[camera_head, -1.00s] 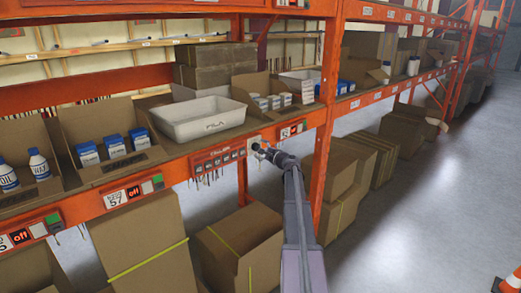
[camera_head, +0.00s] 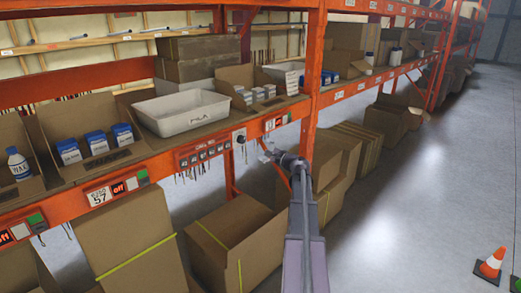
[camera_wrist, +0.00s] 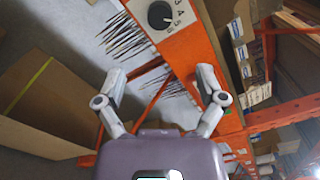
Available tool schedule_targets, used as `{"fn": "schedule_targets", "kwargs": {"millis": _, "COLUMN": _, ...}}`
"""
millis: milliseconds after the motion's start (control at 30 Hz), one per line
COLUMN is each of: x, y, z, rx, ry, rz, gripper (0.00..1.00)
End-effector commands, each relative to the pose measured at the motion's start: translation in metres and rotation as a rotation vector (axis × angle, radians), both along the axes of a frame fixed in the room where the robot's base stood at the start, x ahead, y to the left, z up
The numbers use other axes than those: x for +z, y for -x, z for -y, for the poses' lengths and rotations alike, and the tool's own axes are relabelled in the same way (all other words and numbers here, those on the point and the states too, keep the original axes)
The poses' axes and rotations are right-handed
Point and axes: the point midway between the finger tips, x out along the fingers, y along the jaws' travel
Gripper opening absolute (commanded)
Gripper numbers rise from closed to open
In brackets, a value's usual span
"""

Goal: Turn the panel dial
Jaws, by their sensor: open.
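The panel dial (camera_wrist: 159,15) is a round black knob with a pale pointer line on a white plate with numbers, fixed to the orange shelf beam. It shows near the top of the wrist view. In the head view the dial (camera_head: 240,138) is a small dark spot on the beam, left of my gripper. My gripper (camera_wrist: 160,82) is open and empty, its two fingers spread below the dial in the wrist view and apart from it. In the head view my gripper (camera_head: 268,150) is small and sits in front of the beam, to the right of the dial.
A row of dark switches (camera_head: 203,153) lies left of the dial. Large cardboard boxes (camera_head: 235,230) stand below.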

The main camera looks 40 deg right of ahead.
Motion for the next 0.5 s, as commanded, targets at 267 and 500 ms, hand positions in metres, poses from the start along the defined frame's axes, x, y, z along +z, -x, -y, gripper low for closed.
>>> {"fn": "schedule_targets", "kwargs": {"millis": 267, "x": 0.0, "y": 0.001, "z": 0.0, "rx": 0.0, "ry": 0.0, "rz": 0.0, "gripper": 0.89}}
{"fn": "schedule_targets", "kwargs": {"millis": 500, "x": -0.003, "y": -0.002, "z": -0.012, "rx": 0.02, "ry": 0.019, "rz": -0.013, "gripper": 0.89}}
